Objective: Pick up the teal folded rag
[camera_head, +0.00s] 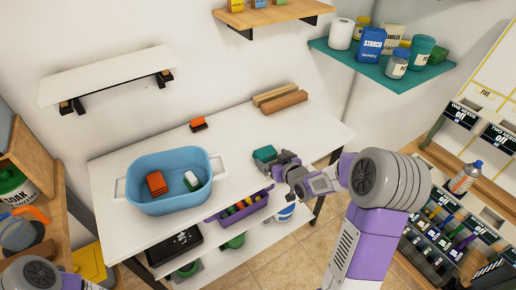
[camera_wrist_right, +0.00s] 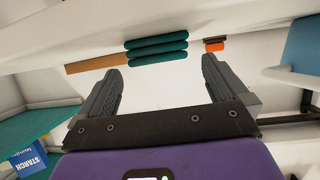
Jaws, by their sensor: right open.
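The teal folded rag (camera_head: 264,153) lies on the white table near its front edge, right of the blue basin. In the right wrist view the rag (camera_wrist_right: 157,48) shows as several stacked teal layers, just beyond and between the fingertips. My right gripper (camera_head: 281,161) is beside the rag on its right. In the wrist view its two dark fingers (camera_wrist_right: 161,68) are spread wide, with nothing between them. The head view does not show clearly how close the fingertips are to the rag. My left gripper is out of view.
The blue basin (camera_head: 150,176) holds a red-orange block and a white-and-green item. Wooden blocks (camera_head: 280,101) and an orange-and-dark brush-like item (camera_head: 198,124) lie toward the back. A purple bin (camera_head: 239,208) sits below the table front. The tabletop around the rag is clear.

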